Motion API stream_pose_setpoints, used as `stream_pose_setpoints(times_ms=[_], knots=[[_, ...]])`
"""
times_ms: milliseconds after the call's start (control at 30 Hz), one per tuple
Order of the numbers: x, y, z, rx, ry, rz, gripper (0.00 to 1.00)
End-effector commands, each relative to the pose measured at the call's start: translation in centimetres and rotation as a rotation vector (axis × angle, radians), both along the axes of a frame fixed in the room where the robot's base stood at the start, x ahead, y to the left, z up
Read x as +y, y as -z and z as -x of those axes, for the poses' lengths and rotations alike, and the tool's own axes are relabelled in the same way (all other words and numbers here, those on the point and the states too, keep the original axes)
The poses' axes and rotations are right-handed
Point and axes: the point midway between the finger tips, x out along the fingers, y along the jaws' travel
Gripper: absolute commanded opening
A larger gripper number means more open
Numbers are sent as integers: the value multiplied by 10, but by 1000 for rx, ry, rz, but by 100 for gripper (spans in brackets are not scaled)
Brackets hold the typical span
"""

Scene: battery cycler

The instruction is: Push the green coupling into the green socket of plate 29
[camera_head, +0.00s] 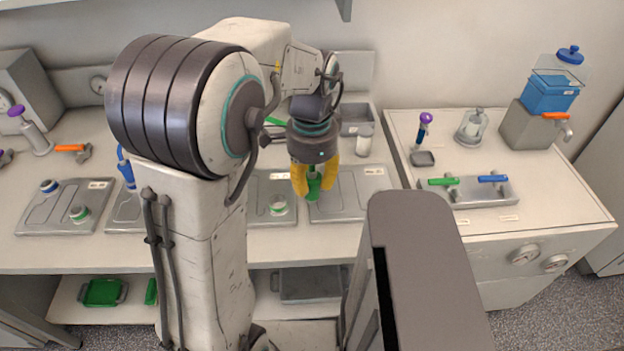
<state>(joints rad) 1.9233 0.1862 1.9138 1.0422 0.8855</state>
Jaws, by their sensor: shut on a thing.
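My gripper (315,192) has its yellow fingers closed around a green coupling (314,184). It is over the left part of the right-hand grey plate (355,206), close to its surface. I cannot tell whether the coupling touches the plate, and the socket beneath is hidden. The neighbouring grey plate (257,215) has a green-ringed round fitting (278,206), left of my gripper. The far-left plate (35,222) has a blue-ringed fitting (48,186) and a green-ringed one (78,213). The plate labels are too small to read, so I cannot tell which plate is 29.
My arm hides much of the bench's middle. A grey bin (357,121) and a white cylinder (364,146) stand behind the right-hand plate. The right counter holds a grey valve tray (468,193) with green and blue handles, and a blue container (551,94).

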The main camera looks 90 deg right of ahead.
Motion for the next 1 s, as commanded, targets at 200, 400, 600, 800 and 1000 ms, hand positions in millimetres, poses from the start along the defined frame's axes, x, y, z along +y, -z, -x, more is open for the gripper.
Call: stream_pose_setpoints(times_ms=[200,400,600,800,1000], knots=[[0,-12,0,1,0,1,0],[0,-21,0,1,0,1,0],[0,-30,0,1,0,1,0],[0,-35,0,1,0,1,0],[0,-34,0,1,0,1,0]])
